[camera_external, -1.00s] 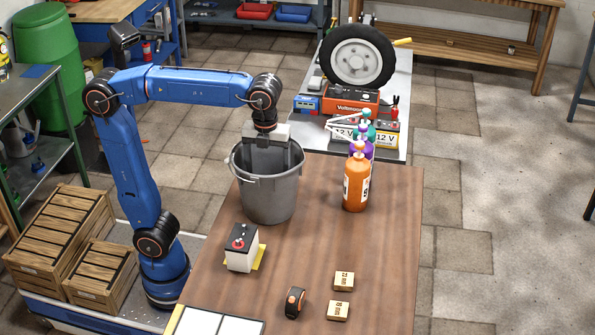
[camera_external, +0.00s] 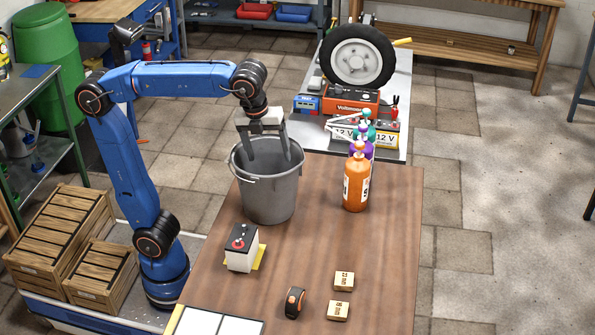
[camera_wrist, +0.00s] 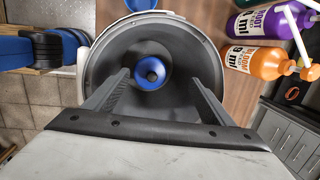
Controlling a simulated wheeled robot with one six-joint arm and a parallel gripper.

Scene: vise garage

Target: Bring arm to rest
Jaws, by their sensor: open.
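My gripper (camera_external: 266,150) is open above the grey bucket (camera_external: 268,200), with its fingertips at or just inside the rim. The bucket stands on the wooden table near its far left corner. In the wrist view the fingers (camera_wrist: 160,85) are spread apart over the bucket (camera_wrist: 205,60). A blue round object with a dark centre (camera_wrist: 150,72) lies inside the bucket, between and beyond the fingers, not held. The bucket's wall hides it in the external view. My blue arm reaches over from the left, its elbow bent and raised.
Orange, purple and green bottles stand right of the bucket; the orange bottle (camera_external: 356,183) is closest. A white battery (camera_external: 241,248), an orange-black device (camera_external: 294,302) and two small boxes (camera_external: 341,294) lie on the table (camera_external: 385,240). Wooden crates (camera_external: 60,240) sit by my arm's base.

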